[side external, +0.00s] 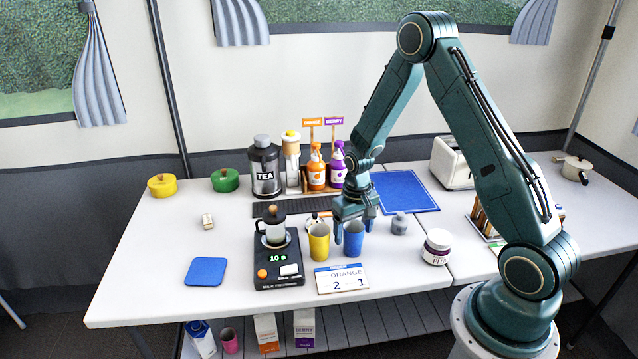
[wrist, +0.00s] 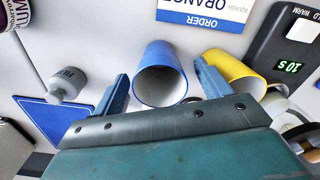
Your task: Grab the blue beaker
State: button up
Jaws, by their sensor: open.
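The blue beaker (side external: 353,246) stands upright on the white table, just right of the yellow beaker (side external: 319,245). My gripper (side external: 355,226) points down at the blue beaker, with its jaws open. In the wrist view the blue beaker (wrist: 160,53) shows its open, empty mouth between the two fingers of my gripper (wrist: 161,71). One finger is on each side, with small gaps visible. The finger on the right in that view lies between the blue beaker and the yellow beaker (wrist: 238,70) and overlaps the yellow one. I cannot tell whether it touches it.
An order card (side external: 341,279) is in front. A small grey bottle (side external: 399,224) and a white jar (side external: 437,247) stand to the right. Syrup bottles (side external: 317,168) stand behind. The front left table is mostly clear.

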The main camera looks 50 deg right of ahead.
jog(key=shift+f, duration=0.1)
dwell(0.4)
jog(key=c, duration=1.1)
jog(key=shift+o, duration=0.2)
notch_tip(320, 180, up, 20)
dwell(0.5)
